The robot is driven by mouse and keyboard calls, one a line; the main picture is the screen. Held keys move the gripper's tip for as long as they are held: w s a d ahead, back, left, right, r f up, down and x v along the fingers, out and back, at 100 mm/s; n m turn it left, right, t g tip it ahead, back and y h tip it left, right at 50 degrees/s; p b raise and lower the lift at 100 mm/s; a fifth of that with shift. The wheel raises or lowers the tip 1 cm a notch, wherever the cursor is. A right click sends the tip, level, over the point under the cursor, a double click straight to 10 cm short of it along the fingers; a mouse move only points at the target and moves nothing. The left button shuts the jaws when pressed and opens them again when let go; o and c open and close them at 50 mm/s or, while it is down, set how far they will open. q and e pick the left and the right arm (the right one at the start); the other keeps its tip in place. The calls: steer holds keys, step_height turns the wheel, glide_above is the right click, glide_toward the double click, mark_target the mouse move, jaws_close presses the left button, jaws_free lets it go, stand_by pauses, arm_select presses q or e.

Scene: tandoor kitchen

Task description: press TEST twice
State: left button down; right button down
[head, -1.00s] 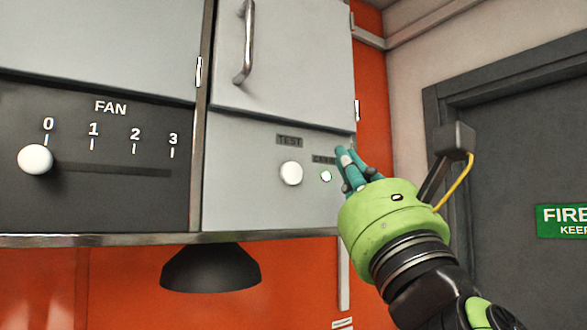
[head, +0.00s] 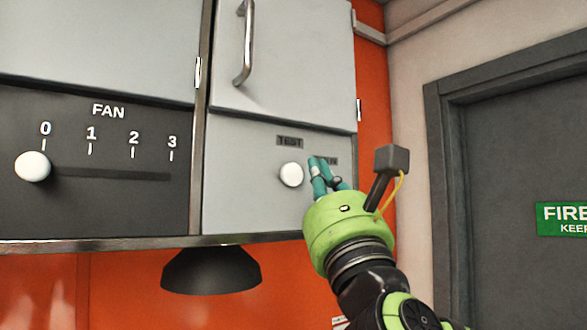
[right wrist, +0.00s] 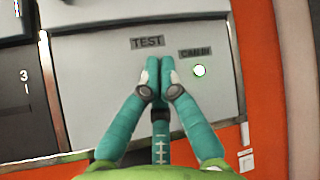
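The TEST label (head: 290,141) is on a grey panel, with a round white button (head: 291,174) below it. My right gripper (head: 320,165) is just right of the button in the head view, fingers pointing up at the panel. In the right wrist view its fingertips (right wrist: 160,66) are together with nothing between them, below the TEST label (right wrist: 147,42). The button is hidden behind the fingers there. I cannot tell whether the fingertips touch the panel. My left gripper is not in view.
A small lit lamp (right wrist: 199,71) sits under a second label (right wrist: 195,52), right of the fingers. The FAN slider knob (head: 33,166) is at 0. A dark lamp shade (head: 210,271) hangs below the panel. A handled cabinet door (head: 300,60) is above.

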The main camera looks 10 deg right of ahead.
mark_target(295, 164)
steer(key=shift+w+a, duration=0.3)
steer(key=shift+w, duration=0.4)
steer(key=shift+w+a, duration=0.25)
steer(key=shift+w, duration=0.45)
steer(key=shift+w, duration=0.15)
stand_by(0.4)
steer(key=shift+w+a, duration=0.15)
steer(key=shift+w, duration=0.1)
steer(key=shift+w+a, duration=0.1)
steer(key=shift+w, duration=0.3)
stand_by(0.7)
steer(key=shift+s, duration=0.15)
steer(key=shift+s+f+b, duration=0.1)
steer(key=shift+s+b, duration=0.25)
steer(key=shift+b, duration=0.15)
steer(key=shift+s+d, duration=0.25)
